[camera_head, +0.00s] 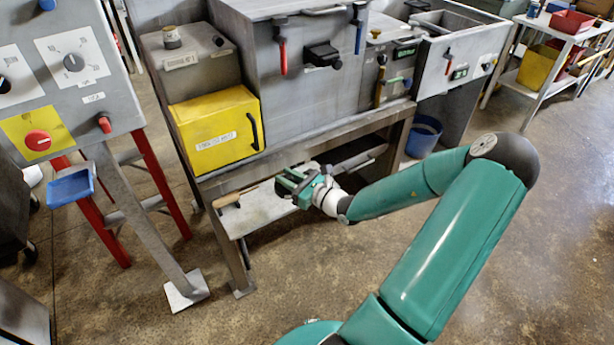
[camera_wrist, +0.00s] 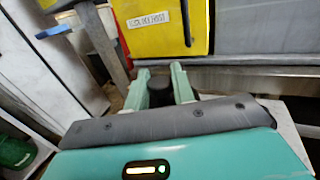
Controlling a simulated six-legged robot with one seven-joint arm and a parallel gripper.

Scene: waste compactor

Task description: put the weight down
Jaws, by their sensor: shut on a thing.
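My gripper (camera_head: 290,186) reaches in under the compactor's front edge, just above the pale lower shelf (camera_head: 265,213). In the wrist view its two green fingers (camera_wrist: 161,84) are closed around a small dark thing, the weight (camera_wrist: 160,94). Only a little of the weight shows between the fingers; its shape and underside are hidden. I cannot tell whether the weight touches the shelf.
A yellow box (camera_head: 215,132) with a black handle is above and left of my gripper; it also shows in the wrist view (camera_wrist: 165,28). A wooden-handled tool (camera_head: 235,195) lies on the shelf's left. A control panel (camera_head: 68,75) stands left, a blue bucket (camera_head: 424,135) right.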

